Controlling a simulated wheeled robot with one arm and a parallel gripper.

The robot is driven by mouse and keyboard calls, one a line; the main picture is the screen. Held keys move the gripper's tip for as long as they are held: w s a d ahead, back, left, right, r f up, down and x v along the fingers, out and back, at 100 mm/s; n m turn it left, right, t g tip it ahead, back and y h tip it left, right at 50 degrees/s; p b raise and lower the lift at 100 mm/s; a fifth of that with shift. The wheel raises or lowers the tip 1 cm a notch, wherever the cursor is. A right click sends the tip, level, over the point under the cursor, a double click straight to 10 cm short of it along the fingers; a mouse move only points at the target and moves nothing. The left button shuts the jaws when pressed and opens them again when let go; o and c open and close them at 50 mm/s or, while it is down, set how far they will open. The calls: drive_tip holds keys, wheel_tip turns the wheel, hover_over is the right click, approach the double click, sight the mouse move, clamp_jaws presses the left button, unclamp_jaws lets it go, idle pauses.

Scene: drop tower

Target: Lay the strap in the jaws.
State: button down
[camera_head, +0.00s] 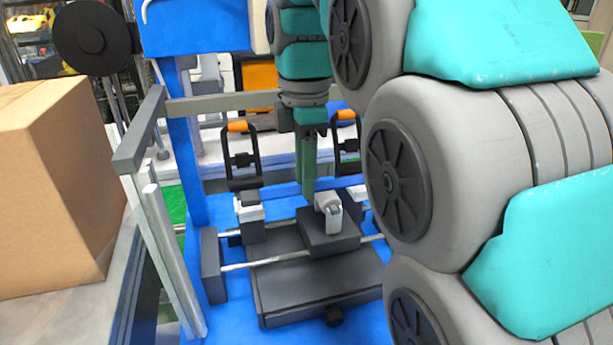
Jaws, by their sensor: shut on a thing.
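My gripper (307,190) points straight down near the middle of the view, its long dark-green fingers shut, above the back of a dark block. A thin blue strip (282,191) runs level on both sides of the fingertips; it looks like the strap, gripped near its middle, but its ends are unclear. Two black clamps with orange-topped handles, one left (241,158) and one right (347,140), stand upright on either side. A pale jaw piece (249,207) sits below the left handle. The right clamp's base is partly hidden. I cannot tell whether the strip touches the jaws.
A dark block with a white fitting (329,212) rides on silver rods above a dark plate (307,292) on the blue base. A grey crossbar (222,103) and blue post (187,140) stand left. A cardboard box (52,185) is far left. My arm covers the right side.

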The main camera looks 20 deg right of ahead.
drive_tip(key=w+f, duration=0.4)
drive_tip(key=shift+w+f+b, duration=0.15)
drive_tip(key=shift+w+b, duration=0.25)
drive_tip(key=shift+b, duration=0.05)
idle(0.4)
drive_tip(key=c, duration=0.6)
unclamp_jaws()
drive_tip(key=shift+o, duration=0.2)
